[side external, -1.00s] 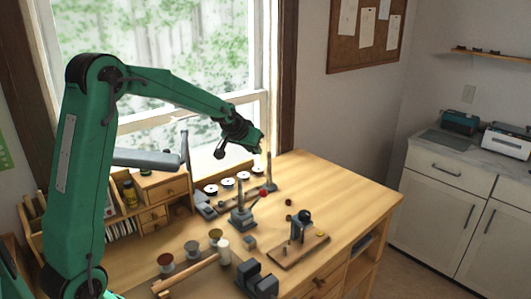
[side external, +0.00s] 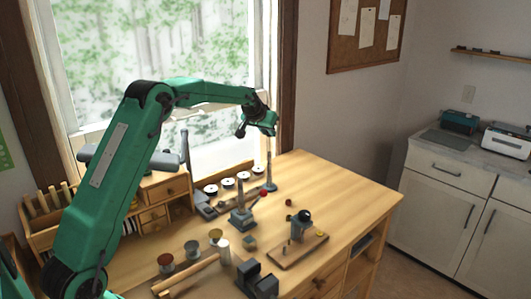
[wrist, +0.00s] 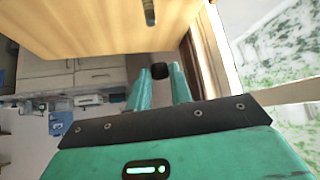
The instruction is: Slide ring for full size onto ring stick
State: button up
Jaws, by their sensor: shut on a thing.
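The ring stick (side external: 269,174) is a slim grey tapered rod standing upright on a round base near the back edge of the wooden bench. My gripper (side external: 271,134) is above the top of the stick, pointing down, with a small gap between them. In the wrist view my gripper's two green fingers (wrist: 159,85) are close together and shut on the ring. The ring itself is too small or hidden to make out in either view. A short grey rod end (wrist: 150,12) at the top of the wrist view looks like the stick.
A grey stand with a red-knobbed lever (side external: 241,215) is left of the stick. White discs (side external: 228,184) line the window side. A small press on a wooden board (side external: 301,228) stands in front. The bench's right part (side external: 345,192) is clear.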

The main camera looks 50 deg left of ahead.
aim_at(269, 153)
jog(key=shift+f, duration=0.15)
jog(key=shift+f, duration=2.25)
jog(key=shift+f, duration=1.65)
jog(key=o, duration=1)
jog(key=shift+c, duration=0.2)
jog(key=shift+r, duration=0.15)
jog(key=v, duration=0.7)
jog(key=shift+s, duration=0.25)
jog(key=shift+d+r, duration=0.1)
